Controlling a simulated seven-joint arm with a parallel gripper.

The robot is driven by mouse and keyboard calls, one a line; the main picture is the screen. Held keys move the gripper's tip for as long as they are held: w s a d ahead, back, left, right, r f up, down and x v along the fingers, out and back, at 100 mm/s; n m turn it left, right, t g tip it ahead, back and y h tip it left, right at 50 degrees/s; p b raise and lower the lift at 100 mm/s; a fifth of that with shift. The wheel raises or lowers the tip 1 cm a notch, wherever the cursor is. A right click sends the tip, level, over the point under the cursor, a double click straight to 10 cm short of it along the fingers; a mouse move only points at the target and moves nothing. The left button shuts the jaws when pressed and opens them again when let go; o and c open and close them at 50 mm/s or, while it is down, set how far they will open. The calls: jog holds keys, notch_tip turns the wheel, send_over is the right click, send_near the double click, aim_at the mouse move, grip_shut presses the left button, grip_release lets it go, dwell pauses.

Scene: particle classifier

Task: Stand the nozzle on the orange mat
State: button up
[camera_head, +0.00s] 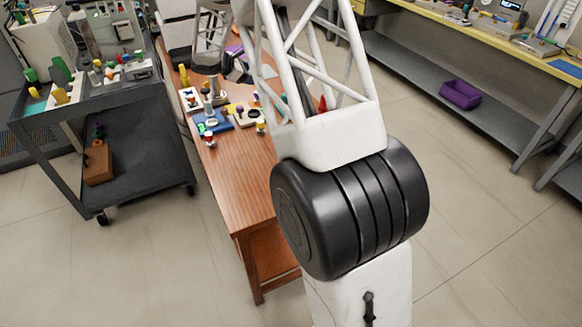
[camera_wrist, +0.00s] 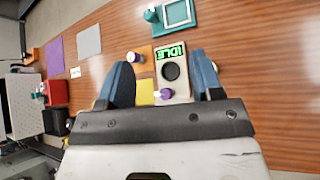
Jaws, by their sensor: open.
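My gripper (camera_wrist: 162,60) is open in the wrist view, its two blue fingers spread wide with nothing held between them. An orange patch (camera_wrist: 146,51), which looks like the orange mat, lies beside the left finger and is partly hidden by it. A small purple-and-white piece (camera_wrist: 134,57) is at the patch's edge. Another purple-capped piece (camera_wrist: 165,93) stands between the fingers, nearer the palm. I cannot tell which piece, if either, is the nozzle.
A pale device (camera_wrist: 172,86) with a green IDLE screen lies between the fingers. A yellow patch (camera_wrist: 145,92) is beside it. Purple (camera_wrist: 55,55) and grey (camera_wrist: 88,40) mats lie left. The wooden table (camera_head: 237,170) is clear at its near end; my arm hides part of it.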

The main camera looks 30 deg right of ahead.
jog(key=s+a+r+m+y, duration=0.25)
jog(key=s+r, duration=0.25)
jog(key=s, duration=0.5)
jog(key=s+a+r+m+g+y, duration=0.1)
jog(key=s+r+m, duration=0.3)
jog(key=s, duration=0.6)
jog(key=s+a+r+m+y, duration=0.1)
jog(key=s+r+m, duration=0.1)
jog(key=s+r, duration=0.6)
jog(key=s+a+f+m+y, duration=0.1)
jog(key=s+a+m+y, duration=0.1)
jog(key=s, duration=0.9)
jog(key=s+a+f+m+y, duration=0.1)
jog(key=s+a+m+y, duration=0.1)
jog(key=s, duration=0.9)
jog(key=s+a+f+m+t+y, duration=0.1)
jog(key=s+a+m, duration=0.3)
jog(key=s, duration=0.7)
jog(key=shift+a+f+y, duration=0.15)
jog(key=shift+f+y, duration=0.3)
